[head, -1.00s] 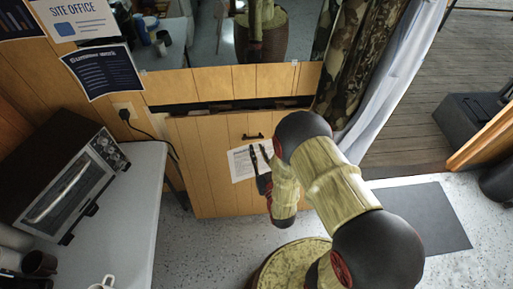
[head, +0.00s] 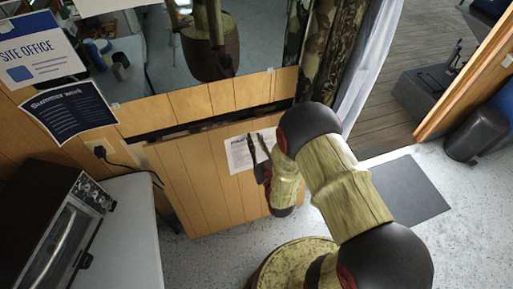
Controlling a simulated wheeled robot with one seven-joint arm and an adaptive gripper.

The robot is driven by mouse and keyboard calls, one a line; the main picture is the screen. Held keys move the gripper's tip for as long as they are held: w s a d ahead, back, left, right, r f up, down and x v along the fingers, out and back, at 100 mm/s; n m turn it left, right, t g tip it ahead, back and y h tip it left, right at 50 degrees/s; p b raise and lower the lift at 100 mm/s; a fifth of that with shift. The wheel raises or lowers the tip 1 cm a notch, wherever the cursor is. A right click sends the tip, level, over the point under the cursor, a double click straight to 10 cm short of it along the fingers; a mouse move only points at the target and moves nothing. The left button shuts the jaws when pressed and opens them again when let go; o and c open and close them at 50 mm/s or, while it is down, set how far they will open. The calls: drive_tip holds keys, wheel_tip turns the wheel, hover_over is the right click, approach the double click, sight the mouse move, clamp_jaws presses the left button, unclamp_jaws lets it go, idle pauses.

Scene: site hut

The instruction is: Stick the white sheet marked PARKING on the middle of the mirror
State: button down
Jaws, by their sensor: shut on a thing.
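The white sheet (head: 238,154) hangs at my gripper (head: 258,150), in front of the wooden cabinet. Its dark heading and lines of print are too small to read. My gripper is shut on the sheet's right part, and its dark fingers cover some of it. The mirror (head: 150,68) is at the top left, above a wooden ledge, and its upper part is cut off by the frame. It reflects a round brown base and part of my arm. The sheet is below the mirror in the picture and apart from it.
A blue and white SITE OFFICE notice (head: 38,55) and a dark notice (head: 68,112) hang left of the mirror. A camouflage curtain (head: 330,60) borders its right. A toaster oven (head: 55,225) stands on a white table (head: 125,235). A bin (head: 475,133) is far right.

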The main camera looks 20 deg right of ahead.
drive_tip(key=w+r+p, duration=0.3)
drive_tip(key=r, duration=0.7)
drive_tip(key=w+r+p, duration=0.3)
drive_tip(key=w+r, duration=0.1)
drive_tip(key=r, duration=0.7)
wheel_tip(320, 180, up, 53)
drive_tip(key=s+p, duration=0.1)
drive_tip(key=p, duration=1.2)
wheel_tip(320, 180, down, 5)
drive_tip(key=w+p, duration=0.4)
drive_tip(key=w, duration=0.3)
drive_tip(key=shift+w+f, duration=0.3)
drive_tip(key=shift+b, duration=1.75)
drive_tip(key=shift+w, duration=0.65)
